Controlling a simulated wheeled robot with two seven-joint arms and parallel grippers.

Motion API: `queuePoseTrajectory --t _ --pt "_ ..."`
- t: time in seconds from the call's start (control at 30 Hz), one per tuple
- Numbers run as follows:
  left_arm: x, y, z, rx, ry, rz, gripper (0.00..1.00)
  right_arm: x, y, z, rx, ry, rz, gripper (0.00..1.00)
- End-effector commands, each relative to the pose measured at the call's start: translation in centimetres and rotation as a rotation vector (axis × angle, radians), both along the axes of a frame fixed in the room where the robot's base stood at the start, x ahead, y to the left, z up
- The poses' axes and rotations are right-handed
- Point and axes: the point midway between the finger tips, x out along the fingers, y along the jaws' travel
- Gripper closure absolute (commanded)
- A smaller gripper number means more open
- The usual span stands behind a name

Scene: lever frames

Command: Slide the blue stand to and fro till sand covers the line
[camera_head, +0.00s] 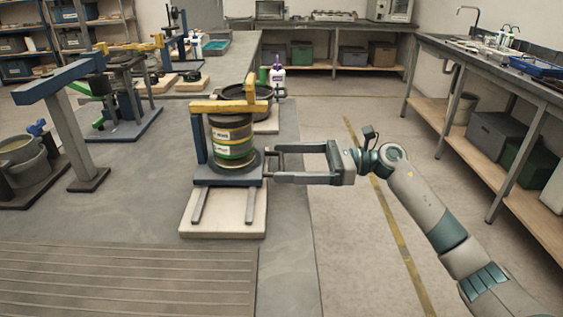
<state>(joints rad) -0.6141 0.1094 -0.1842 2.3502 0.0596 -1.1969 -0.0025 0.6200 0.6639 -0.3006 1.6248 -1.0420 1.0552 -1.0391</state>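The blue stand (199,138) stands upright on a pale board (225,222) on the grey table. It has a blue-grey base, a dark blue post and a yellow top bar (228,106). A round jar (231,133) with a pale label and green and yellow bands sits in it. I cannot make out the sand level or the line. My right gripper (272,164) comes in from the right. Its two long fingers are wide apart, with tips at the stand's right side. I cannot tell whether they touch it. My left gripper is not in view.
Another blue-topped post frame (66,125) and grey buckets (25,160) stand at the left. A ribbed mat (125,280) lies in front. Open floor lies right of the table.

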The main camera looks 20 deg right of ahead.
Motion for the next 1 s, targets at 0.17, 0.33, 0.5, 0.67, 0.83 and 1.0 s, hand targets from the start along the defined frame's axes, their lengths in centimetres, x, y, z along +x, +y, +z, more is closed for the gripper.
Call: queuePoseTrajectory --t 0.17,0.33,0.5,0.67,0.83,1.0 --pt "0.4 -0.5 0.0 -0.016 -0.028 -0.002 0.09 -0.7 -2.9 -0.1 -0.002 0.001 -0.005 0.15" --pt "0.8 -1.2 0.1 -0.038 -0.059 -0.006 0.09 -1.7 -6.2 -0.1 -0.001 0.000 -0.006 0.15" --pt "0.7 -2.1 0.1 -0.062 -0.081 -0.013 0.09 -2.7 -9.5 -0.1 -0.001 0.000 -0.005 0.15" --pt "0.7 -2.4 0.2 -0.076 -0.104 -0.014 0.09 -3.5 -12.3 0.0 0.001 -0.001 -0.004 0.15" --pt "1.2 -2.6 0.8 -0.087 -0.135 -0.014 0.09 -4.1 -14.2 0.1 0.001 -0.001 -0.003 0.15" --pt "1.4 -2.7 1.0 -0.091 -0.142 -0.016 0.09 -4.3 -15.0 0.1 0.001 -0.002 -0.002 0.15"
